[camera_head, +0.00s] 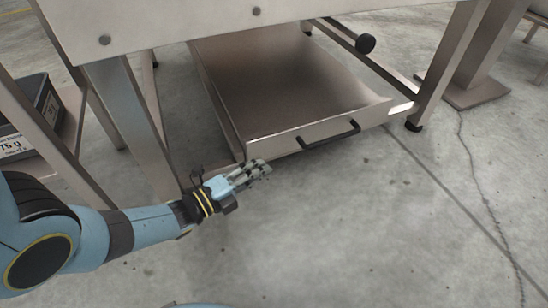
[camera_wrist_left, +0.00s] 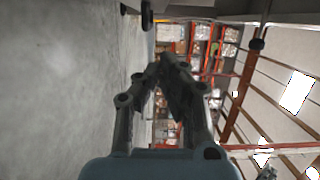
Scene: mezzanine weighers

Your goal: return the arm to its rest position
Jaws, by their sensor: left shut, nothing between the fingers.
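My left arm comes in from the left in the head view, bent at the elbow. My left gripper (camera_head: 262,168) is in front of the left front corner of a metal drawer, at about the height of its lower edge. I cannot tell whether it touches the drawer. In the left wrist view the fingers of this gripper (camera_wrist_left: 168,66) come together at the tips with nothing between them. The gripper is shut and empty. My right gripper is not in view.
The metal drawer (camera_head: 270,75) is pulled out under a steel table (camera_head: 180,22), its black handle (camera_head: 330,135) facing front. A dark box labelled 75 g (camera_head: 35,112) sits on a shelf at left. Concrete floor at lower right is clear. Racks (camera_wrist_left: 205,60) show in the wrist view.

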